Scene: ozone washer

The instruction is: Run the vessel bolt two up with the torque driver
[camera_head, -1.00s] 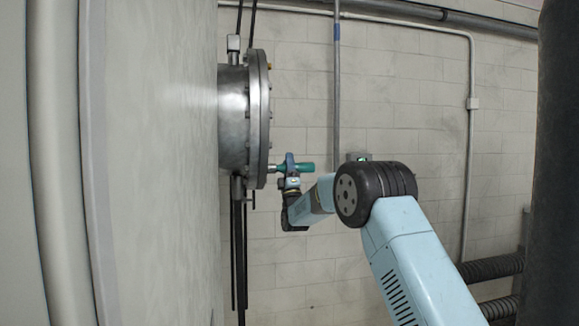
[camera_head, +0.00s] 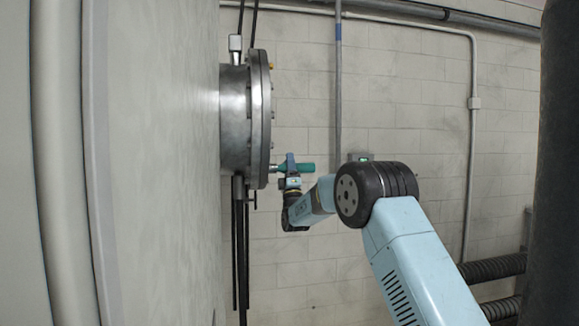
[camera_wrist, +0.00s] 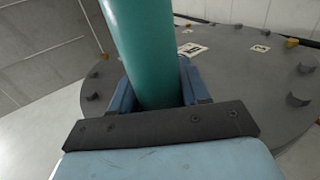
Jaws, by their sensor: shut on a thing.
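The torque driver (camera_head: 306,167) is teal with a grey metal nose that points left at the vessel flange. My gripper (camera_head: 291,168) is shut around the driver's body. In the wrist view the teal driver (camera_wrist: 142,50) stands between the two blue fingers of my gripper (camera_wrist: 158,95). The vessel flange (camera_head: 260,118) is a round grey metal plate with bolts around its rim, seen edge-on in the head view. The driver's nose reaches the lower part of the flange; whether it sits on a bolt cannot be told. In the wrist view the flange face (camera_wrist: 235,65) shows several bolt heads (camera_wrist: 299,99) and printed markers.
The vessel's pale wall (camera_head: 150,160) fills the left. Dark vertical rods (camera_head: 240,250) hang below the flange. A small box with a green light (camera_head: 360,157) is on the block wall behind my arm. Corrugated hoses (camera_head: 492,268) lie at lower right.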

